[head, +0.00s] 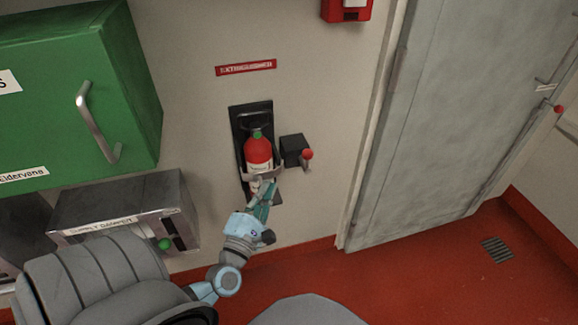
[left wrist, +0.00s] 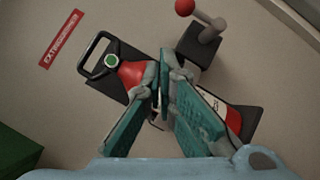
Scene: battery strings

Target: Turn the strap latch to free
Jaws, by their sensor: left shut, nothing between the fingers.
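The strap latch is a black box (head: 292,149) with a short grey lever and a red ball knob (head: 308,154), on the wall right of the extinguisher. In the left wrist view its box (left wrist: 199,46) and red knob (left wrist: 185,7) are at the top, with the lever slanting between them. The red extinguisher (head: 258,148) stands in a black wall bracket (head: 237,122), with a grey strap (head: 250,171) across its lower part. My left gripper (head: 265,186) is shut and empty in front of the extinguisher's lower part, below and left of the knob. It hides part of the extinguisher.
A green cabinet (head: 140,75) with a metal handle and a grey unit (head: 130,200) with a green knob are on the left. A grey door (head: 450,120) is on the right. A red box (head: 346,8) is above. The wall around the latch's right side is clear.

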